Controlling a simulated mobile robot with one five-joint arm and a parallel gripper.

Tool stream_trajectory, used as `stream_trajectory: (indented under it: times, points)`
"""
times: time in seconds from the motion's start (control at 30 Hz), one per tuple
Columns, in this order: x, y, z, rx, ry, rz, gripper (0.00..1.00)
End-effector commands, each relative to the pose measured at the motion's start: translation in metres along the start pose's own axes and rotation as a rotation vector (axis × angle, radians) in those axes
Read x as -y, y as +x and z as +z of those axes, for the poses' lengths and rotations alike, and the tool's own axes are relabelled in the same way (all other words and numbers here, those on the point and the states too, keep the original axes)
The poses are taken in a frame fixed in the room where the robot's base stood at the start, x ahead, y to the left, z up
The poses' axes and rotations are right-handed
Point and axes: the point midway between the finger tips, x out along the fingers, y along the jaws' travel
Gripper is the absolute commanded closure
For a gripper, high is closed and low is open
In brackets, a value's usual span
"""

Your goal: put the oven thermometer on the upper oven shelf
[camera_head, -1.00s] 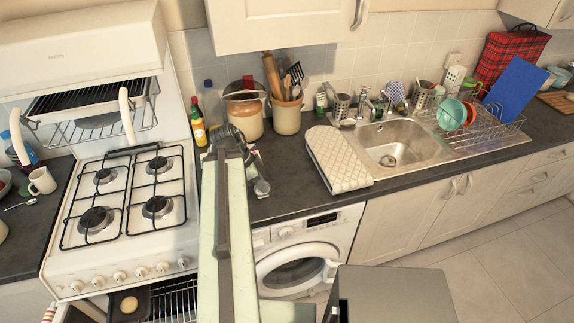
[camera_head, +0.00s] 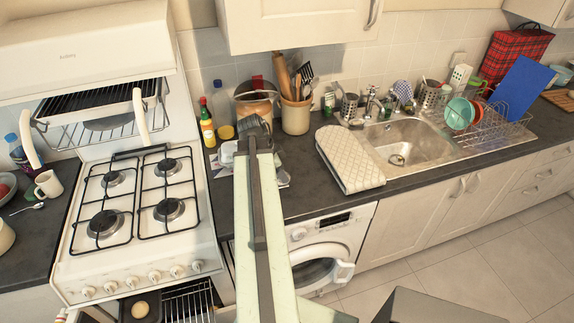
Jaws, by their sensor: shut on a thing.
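My gripper (camera_head: 254,134) is at the far end of my pale arm, over the counter to the right of the cooker. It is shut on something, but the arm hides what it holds. I cannot make out the oven thermometer anywhere. The oven is open under the hob at the lower left. A wire shelf (camera_head: 188,303) shows in it, cut off by the bottom edge of the picture. A dark tin (camera_head: 128,309) with a round pale thing (camera_head: 140,309) in it is at the shelf's left. My gripper is well above and behind this shelf.
The cooker's hob (camera_head: 137,205) and raised grill (camera_head: 95,105) are left of my arm. A sauce bottle (camera_head: 207,124), utensil jar (camera_head: 296,114) and crumpled cloth (camera_head: 277,176) stand or lie around my gripper. The washer (camera_head: 322,250) is under the counter.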

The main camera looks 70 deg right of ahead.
Motion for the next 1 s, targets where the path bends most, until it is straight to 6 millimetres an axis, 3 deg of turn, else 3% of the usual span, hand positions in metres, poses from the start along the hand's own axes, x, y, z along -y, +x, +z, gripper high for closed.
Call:
stream_trajectory:
  times: [0.3, 0.4, 0.67, 0.87, 1.0]
  points:
    - [0.059, 0.021, -0.032, 0.0, -0.003, -0.002, 1.0]
    - [0.069, 0.025, -0.039, 0.0, -0.004, -0.002, 1.0]
    - [0.077, 0.027, -0.042, 0.0, -0.006, -0.003, 1.0]
    - [0.077, 0.064, -0.033, 0.0, 0.0, 0.0, 1.0]
    - [0.077, 0.062, -0.031, 0.0, -0.004, -0.002, 1.0]
